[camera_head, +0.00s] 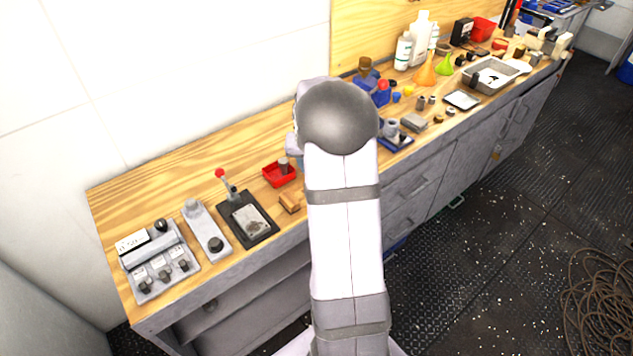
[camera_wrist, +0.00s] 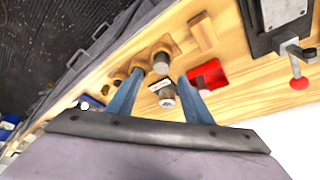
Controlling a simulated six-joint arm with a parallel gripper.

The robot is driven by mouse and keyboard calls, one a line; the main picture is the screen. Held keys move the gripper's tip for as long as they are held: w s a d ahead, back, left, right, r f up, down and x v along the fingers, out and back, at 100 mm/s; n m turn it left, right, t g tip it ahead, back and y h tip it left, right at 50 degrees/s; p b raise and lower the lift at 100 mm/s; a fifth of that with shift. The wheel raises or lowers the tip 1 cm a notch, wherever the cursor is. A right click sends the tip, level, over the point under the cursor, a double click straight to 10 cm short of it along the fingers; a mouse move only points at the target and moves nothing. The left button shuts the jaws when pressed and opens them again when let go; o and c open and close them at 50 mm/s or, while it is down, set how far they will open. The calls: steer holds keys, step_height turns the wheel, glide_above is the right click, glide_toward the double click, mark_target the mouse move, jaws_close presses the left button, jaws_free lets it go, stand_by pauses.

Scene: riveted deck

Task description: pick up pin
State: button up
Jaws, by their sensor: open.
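Several short grey metal cylinders stand on the wooden bench in the wrist view, and I cannot tell for sure which is the pin. One grey cylinder (camera_wrist: 161,63) shows between my fingertips, on a tan base. Another grey cylinder (camera_wrist: 166,98) shows closer to the palm, between the fingers. My gripper (camera_wrist: 160,76) is open, its two blue fingers apart with nothing held. In the camera_head view my arm hides the gripper and the bench under it. A grey cylinder (camera_head: 284,162) shows at the red tray (camera_head: 278,175) there.
The red tray (camera_wrist: 210,74) is just right of my fingers in the wrist view. A wooden block (camera_wrist: 203,31) and a dark-based device with a red-knobbed lever (camera_wrist: 299,84) lie farther right. Bottles (camera_head: 421,40) and small parts crowd the bench's far end.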

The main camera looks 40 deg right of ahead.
steer(key=shift+p+x, duration=1.3)
steer(key=shift+x, duration=1.6)
steer(key=shift+s+a, duration=0.1)
steer(key=shift+a, duration=0.1)
jaws_close()
